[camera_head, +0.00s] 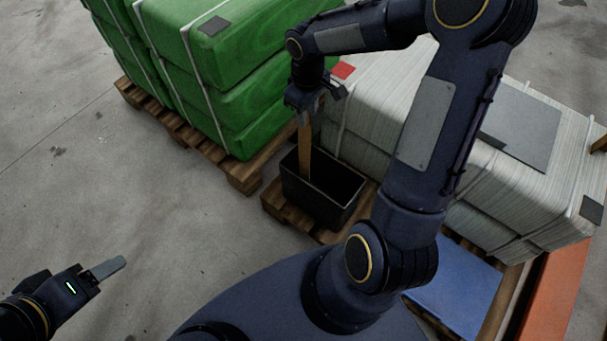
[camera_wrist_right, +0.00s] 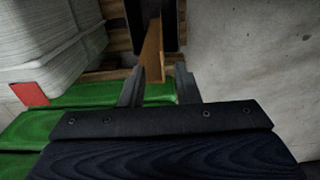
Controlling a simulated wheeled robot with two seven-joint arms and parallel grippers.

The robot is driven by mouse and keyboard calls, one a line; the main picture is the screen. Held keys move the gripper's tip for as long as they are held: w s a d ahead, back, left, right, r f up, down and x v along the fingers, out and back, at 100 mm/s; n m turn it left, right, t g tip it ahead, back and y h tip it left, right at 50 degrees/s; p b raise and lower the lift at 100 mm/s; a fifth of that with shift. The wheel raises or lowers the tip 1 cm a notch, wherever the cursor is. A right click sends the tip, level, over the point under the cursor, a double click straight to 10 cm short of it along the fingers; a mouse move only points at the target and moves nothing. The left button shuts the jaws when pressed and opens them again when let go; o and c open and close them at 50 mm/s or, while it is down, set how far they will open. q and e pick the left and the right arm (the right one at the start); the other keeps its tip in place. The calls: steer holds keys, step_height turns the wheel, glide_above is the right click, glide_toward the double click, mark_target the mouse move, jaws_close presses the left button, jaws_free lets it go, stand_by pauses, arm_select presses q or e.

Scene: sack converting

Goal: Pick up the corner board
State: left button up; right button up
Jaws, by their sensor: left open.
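The corner board (camera_head: 305,150) is a long brown strip standing nearly upright in a black bin (camera_head: 345,190). My right gripper (camera_head: 316,106) is at its upper end, pointing down. In the right wrist view, the corner board (camera_wrist_right: 152,52) shows between the two spread fingers of the right gripper (camera_wrist_right: 160,78). A gap shows between the board and the right-hand finger; I cannot tell whether the left-hand finger touches it. My left gripper (camera_head: 106,268) is open and empty over the floor at the lower left, far from the bin.
Strapped green sacks (camera_head: 235,95) stand on a wooden pallet (camera_head: 243,176) left of the bin. Strapped pale stacks (camera_head: 370,90) are right of and behind it. A blue panel (camera_head: 455,290) and orange beam (camera_head: 560,290) lie at the lower right. Left floor is clear.

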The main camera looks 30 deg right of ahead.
mark_target(305, 133)
steer(key=f+b, duration=0.1)
steer(key=f, duration=0.3)
steer(key=f+b, duration=0.1)
steer(key=f, duration=0.3)
steer(key=shift+w+a+f+b, duration=0.1)
steer(key=shift+a+f+b, duration=0.15)
steer(key=shift+b, duration=0.15)
steer(key=shift+r, duration=0.1)
jaws_close()
